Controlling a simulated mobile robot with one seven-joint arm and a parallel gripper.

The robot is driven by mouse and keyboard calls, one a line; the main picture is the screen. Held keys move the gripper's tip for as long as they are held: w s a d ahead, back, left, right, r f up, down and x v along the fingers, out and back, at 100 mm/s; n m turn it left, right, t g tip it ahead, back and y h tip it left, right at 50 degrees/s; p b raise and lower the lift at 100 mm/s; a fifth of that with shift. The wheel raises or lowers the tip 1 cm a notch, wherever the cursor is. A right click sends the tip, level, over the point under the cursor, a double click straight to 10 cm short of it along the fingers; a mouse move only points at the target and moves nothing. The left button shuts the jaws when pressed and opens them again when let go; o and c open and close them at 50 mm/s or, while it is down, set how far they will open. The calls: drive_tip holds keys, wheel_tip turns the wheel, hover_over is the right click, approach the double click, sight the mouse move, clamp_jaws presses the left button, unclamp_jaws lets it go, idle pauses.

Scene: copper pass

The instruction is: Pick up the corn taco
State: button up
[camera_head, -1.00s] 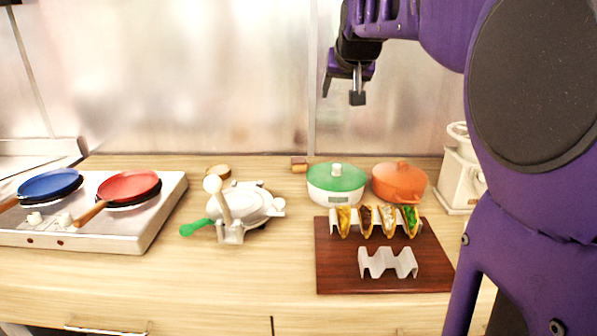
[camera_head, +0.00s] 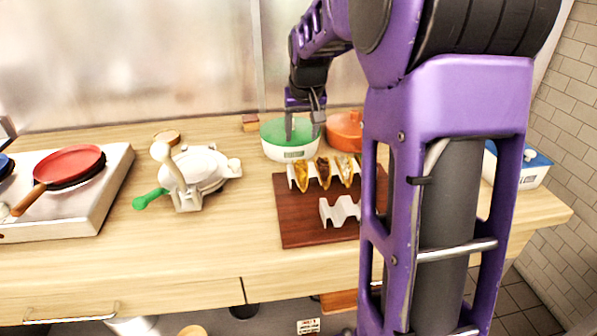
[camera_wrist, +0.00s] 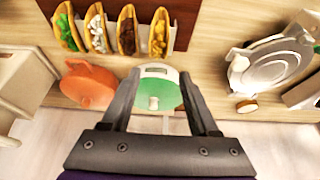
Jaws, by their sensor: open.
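The corn taco (camera_head: 302,176), with yellow filling, stands at the left end of a taco row in a metal rack on a dark wooden board (camera_head: 295,229). In the wrist view the corn taco (camera_wrist: 160,34) is at the right end of the row, beside a dark-filled taco (camera_wrist: 128,31). My gripper (camera_head: 303,130) is open and empty. It appears over the green-lidded pot (camera_head: 272,139), behind the tacos. In the wrist view the gripper (camera_wrist: 160,78) has its fingers spread either side of the pot, with the corn taco beyond the tips.
An empty wavy rack (camera_head: 338,211) sits in front of the tacos. An orange pot (camera_wrist: 90,85) stands beside the green-lidded one. A white press (camera_head: 200,170) and a stove with a red pan (camera_head: 69,163) are to the left. My arm hides the board's right side.

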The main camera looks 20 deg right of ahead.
hover_over(300, 162)
drive_tip(key=s, duration=0.2)
drive_tip(key=f, duration=0.5)
drive_tip(key=shift+a+f, duration=0.4)
drive_tip(key=x, duration=0.5)
drive_tip(key=shift+s+d+f+b, duration=0.1)
drive_tip(key=shift+s+f+b, duration=0.2)
drive_tip(key=shift+b, duration=0.1)
drive_tip(key=shift+r, duration=0.15)
clamp_jaws()
